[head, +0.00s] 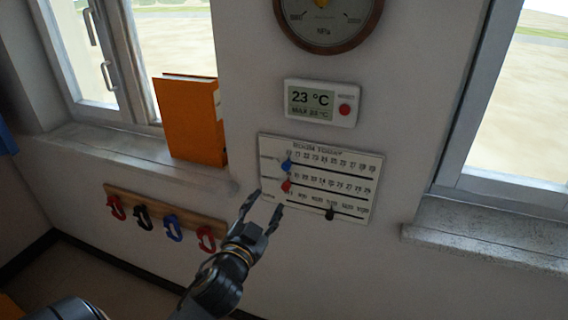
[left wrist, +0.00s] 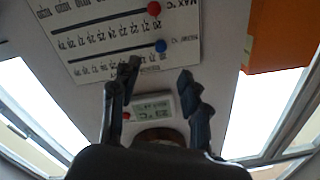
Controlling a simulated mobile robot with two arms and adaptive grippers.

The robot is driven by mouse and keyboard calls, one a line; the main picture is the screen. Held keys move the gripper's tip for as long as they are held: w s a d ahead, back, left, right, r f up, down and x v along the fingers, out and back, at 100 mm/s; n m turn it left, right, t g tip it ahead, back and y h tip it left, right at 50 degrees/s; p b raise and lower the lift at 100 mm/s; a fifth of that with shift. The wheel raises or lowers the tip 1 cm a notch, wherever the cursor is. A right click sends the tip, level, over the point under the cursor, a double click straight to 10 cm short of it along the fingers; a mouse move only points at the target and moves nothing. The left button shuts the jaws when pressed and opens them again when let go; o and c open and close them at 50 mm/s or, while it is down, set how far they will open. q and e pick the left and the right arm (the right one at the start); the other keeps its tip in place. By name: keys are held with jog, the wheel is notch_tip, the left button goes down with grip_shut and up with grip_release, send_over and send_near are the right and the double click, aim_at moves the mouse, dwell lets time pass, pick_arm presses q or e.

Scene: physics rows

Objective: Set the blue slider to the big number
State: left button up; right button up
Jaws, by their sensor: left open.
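A white slider board (head: 362,210) headed "ROOM TODAY" hangs on the wall with three slots. The blue slider (head: 286,165) sits near the left, low end of the top scale; it also shows in the left wrist view (left wrist: 161,46), where the board is upside down. The red slider (head: 287,186) is near the left end of the middle scale. A white display (head: 320,102) above reads a big 23 °C, with a smaller MAX line that is hard to read. My left gripper (head: 268,200) is open and empty, in front of the board's lower left, apart from the blue slider. My right gripper is not in view.
A black slider (head: 330,214) is on the bottom scale. A round dial (head: 325,42) hangs above the display. An orange book (head: 190,120) stands on the left windowsill. Below it is a wooden rail with several coloured hooks (head: 173,228). A right windowsill (head: 490,232) juts out.

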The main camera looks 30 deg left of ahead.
aim_at(285, 168)
pick_arm(q)
jog(key=p+x, duration=0.1)
jog(key=x, duration=0.3)
jog(key=p+x, duration=0.1)
jog(key=x, duration=0.3)
jog(key=r+p+x, duration=0.1)
jog(key=x, duration=0.3)
jog(key=shift+w, duration=0.15)
jog(key=shift+p+x, duration=0.3)
jog(key=shift+x, duration=0.45)
jog(key=shift+c, duration=0.2)
grip_shut()
